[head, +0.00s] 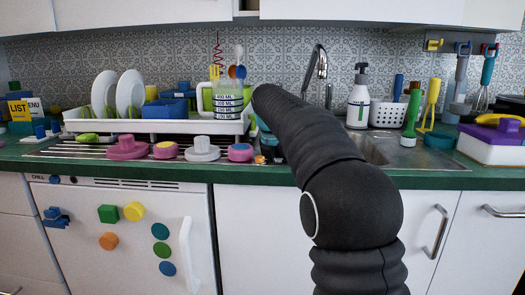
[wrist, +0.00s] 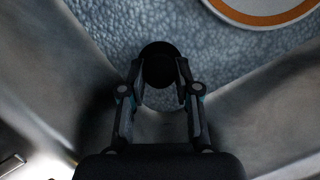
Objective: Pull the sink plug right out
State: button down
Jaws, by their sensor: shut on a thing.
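In the wrist view a dark round sink plug (wrist: 158,62) lies between the two fingertips of my gripper (wrist: 159,80). The gripper is shut on it, one finger on each side. The plug shows against the bluish, rippled bottom of the steel sink (wrist: 60,70). I cannot tell whether the plug is seated in the drain or lifted, and no drain hole shows. In the head view my dark arm covers the gripper and the plug. Only the right part of the sink (head: 374,152) shows there, under the curved tap (head: 319,62).
A white plate with an orange ring (wrist: 262,8) is at the wrist view's top right, close to the plug. The sink walls slope up on both sides. Left of my arm stands a loaded dish rack (head: 150,126); right are a soap bottle (head: 359,100) and a green bottle (head: 411,118).

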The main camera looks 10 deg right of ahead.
jog(key=shift+r, duration=1.55)
